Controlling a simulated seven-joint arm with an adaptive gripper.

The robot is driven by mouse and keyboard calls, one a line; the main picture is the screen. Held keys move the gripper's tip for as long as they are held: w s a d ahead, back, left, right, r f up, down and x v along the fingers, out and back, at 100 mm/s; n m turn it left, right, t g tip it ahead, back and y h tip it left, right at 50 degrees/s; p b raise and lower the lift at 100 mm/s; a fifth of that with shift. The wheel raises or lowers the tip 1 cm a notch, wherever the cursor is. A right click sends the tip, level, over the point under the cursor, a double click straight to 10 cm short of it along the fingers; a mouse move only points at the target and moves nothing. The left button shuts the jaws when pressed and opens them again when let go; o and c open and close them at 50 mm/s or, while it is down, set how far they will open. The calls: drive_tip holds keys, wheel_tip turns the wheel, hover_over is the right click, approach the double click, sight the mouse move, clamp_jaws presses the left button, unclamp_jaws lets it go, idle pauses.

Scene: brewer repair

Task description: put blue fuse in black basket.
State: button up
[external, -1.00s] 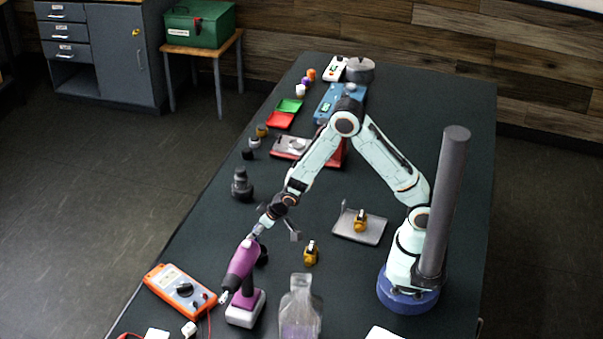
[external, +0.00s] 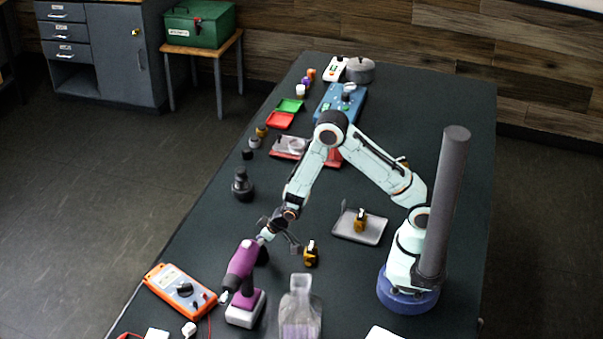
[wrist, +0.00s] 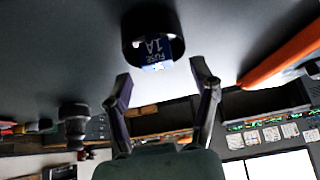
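The blue fuse (wrist: 158,52) shows in the wrist view as a blue face marked FUSE and 1A, set in a dark rounded body. It lies just beyond my fingertips, near the middle of the picture. My gripper (wrist: 162,82) is open, its two fingers apart with nothing between them. In the external view my gripper (external: 264,238) is low over the table, at the back of the purple drill (external: 242,270). I cannot make out the fuse in the external view. I cannot pick out a black basket in either view.
An orange multimeter (external: 180,290) lies left of the drill. A clear bottle (external: 300,310) stands right of it. A small yellow-black item (external: 311,254) is close to my gripper. A grey tray (external: 345,229) sits farther right, and a black knobbed piece (external: 242,185) stands at the left edge.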

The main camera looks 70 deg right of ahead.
idle(0.5)
drive_tip(key=shift+r, duration=3.5)
